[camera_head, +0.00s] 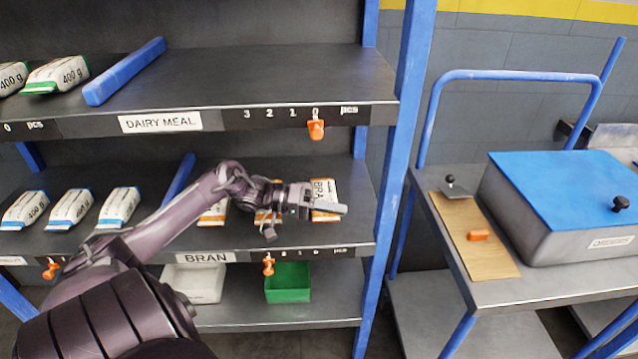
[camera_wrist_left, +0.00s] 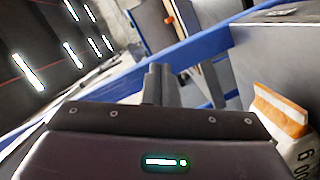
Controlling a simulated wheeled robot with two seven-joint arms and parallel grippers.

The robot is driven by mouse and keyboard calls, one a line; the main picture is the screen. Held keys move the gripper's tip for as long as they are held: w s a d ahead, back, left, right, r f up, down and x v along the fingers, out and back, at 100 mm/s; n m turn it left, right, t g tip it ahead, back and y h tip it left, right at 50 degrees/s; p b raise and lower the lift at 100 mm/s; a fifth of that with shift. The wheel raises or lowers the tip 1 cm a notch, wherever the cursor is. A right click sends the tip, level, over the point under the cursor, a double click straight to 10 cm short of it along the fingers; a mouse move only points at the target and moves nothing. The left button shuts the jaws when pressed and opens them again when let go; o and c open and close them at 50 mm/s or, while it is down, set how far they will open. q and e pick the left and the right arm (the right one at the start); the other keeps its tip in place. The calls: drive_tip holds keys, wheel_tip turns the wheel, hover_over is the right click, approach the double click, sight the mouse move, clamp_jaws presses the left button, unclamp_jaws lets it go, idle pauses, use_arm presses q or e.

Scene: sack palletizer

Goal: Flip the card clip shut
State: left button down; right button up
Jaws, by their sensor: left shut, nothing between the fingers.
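A tan board (camera_head: 470,232) lies on the cart at the right, with a metal clip (camera_head: 455,188) with a black knob at its far end. The clip's flap looks tilted up, but it is small. An orange piece (camera_head: 478,235) lies on the board. My left gripper (camera_head: 338,208) is shut and empty, at the right end of the middle shelf in front of the BRAN bags (camera_head: 324,192). It is left of the board and well apart from it. Its closed fingers (camera_wrist_left: 158,84) show in the left wrist view. My right gripper is not in view.
A blue shelf post (camera_head: 398,150) stands between my left gripper and the cart. A grey box with a blue lid (camera_head: 570,190) sits beside the board. A blue cart handle (camera_head: 510,76) rises behind. A green bin (camera_head: 288,282) is on the lower shelf.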

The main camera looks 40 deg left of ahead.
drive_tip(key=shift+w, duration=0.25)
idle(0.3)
